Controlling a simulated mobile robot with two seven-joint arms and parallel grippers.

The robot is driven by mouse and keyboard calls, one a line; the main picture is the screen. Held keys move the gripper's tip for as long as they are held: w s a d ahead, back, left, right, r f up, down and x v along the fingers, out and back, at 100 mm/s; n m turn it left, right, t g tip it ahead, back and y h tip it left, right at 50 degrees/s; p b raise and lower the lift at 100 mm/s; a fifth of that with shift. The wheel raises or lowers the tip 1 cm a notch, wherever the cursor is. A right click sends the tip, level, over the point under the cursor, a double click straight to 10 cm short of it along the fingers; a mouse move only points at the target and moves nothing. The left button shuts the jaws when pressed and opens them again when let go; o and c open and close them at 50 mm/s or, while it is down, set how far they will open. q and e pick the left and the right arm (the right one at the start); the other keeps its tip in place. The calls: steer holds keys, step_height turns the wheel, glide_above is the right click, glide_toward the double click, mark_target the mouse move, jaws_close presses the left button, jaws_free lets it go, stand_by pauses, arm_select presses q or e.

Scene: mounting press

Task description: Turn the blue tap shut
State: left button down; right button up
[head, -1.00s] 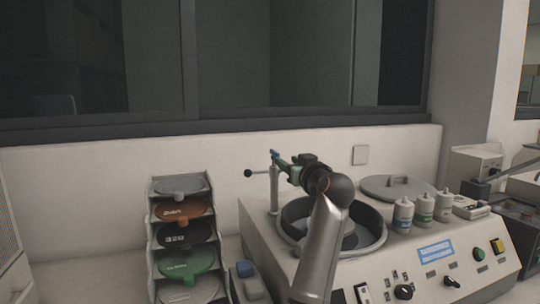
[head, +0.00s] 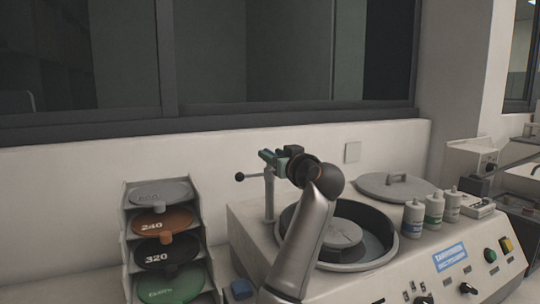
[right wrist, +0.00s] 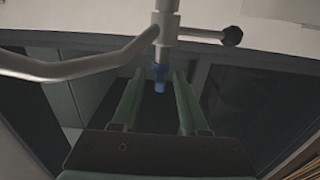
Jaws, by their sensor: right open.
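The blue tap (right wrist: 160,78) is a small blue piece at the end of a metal post (head: 269,198), beside the polishing bowl. In the right wrist view it sits between the tips of my right gripper's two green fingers, with a gap on each side. My right gripper (head: 271,157) is open at the top of the post, and in the head view its fingers hide the tap. A side rod with a black knob (head: 240,177) sticks out from the post, and a curved spout (right wrist: 80,66) joins it. My left gripper is not in view.
The round bowl (head: 385,258) lies under my right arm, with a grey lid (head: 375,187) behind it. Several bottles (head: 433,208) stand to the right. A rack of discs (head: 160,224) stands left. A wall and dark window are close behind.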

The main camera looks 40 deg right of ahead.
steer(key=shift+s, duration=0.1)
jaws_close()
stand_by(0.5)
